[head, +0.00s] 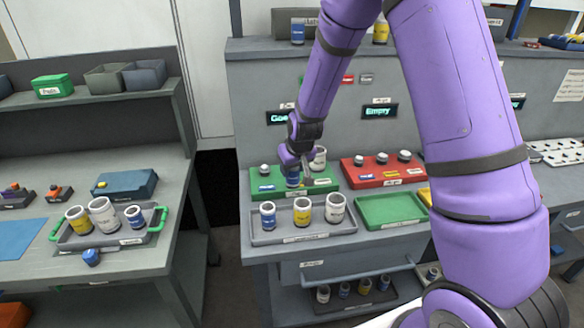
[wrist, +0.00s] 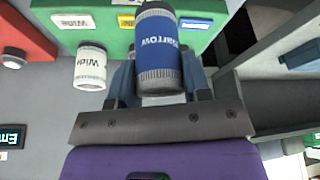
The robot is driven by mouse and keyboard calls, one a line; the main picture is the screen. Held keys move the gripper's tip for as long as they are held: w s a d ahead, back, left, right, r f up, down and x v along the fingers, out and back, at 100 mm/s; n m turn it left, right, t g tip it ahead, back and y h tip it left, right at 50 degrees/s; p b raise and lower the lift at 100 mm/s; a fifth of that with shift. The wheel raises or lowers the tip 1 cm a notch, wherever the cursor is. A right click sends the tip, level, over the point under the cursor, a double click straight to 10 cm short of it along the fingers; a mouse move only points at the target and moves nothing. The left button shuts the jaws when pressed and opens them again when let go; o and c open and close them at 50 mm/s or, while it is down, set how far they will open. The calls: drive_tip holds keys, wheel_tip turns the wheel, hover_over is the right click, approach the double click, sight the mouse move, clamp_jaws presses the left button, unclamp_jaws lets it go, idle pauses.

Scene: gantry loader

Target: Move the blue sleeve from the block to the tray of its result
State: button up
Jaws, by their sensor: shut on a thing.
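The blue sleeve (wrist: 158,50), lettered "Narrow", is between the fingers of my gripper (wrist: 160,88) in the wrist view. My gripper (head: 293,168) is shut on it; in the head view the blue sleeve (head: 292,181) shows just below the fingers. It is over the green block (head: 262,186); I cannot tell whether it still touches it. A white sleeve lettered "Wide" (wrist: 90,66) stands beside it on the block. A display reading "Goo…" (head: 279,118) is above the green block, partly behind my arm. An empty green tray (head: 390,209) lies to the right.
A grey tray (head: 268,238) with blue, yellow and white sleeves lies in front of the green block. A red block (head: 361,181) with several pegs is to the right, under a display reading "Empty" (head: 378,111). Another tray (head: 104,241) with sleeves is on the left table.

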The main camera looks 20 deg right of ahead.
drive_tip(key=shift+r, duration=0.1)
drive_tip(key=shift+r, duration=2.15)
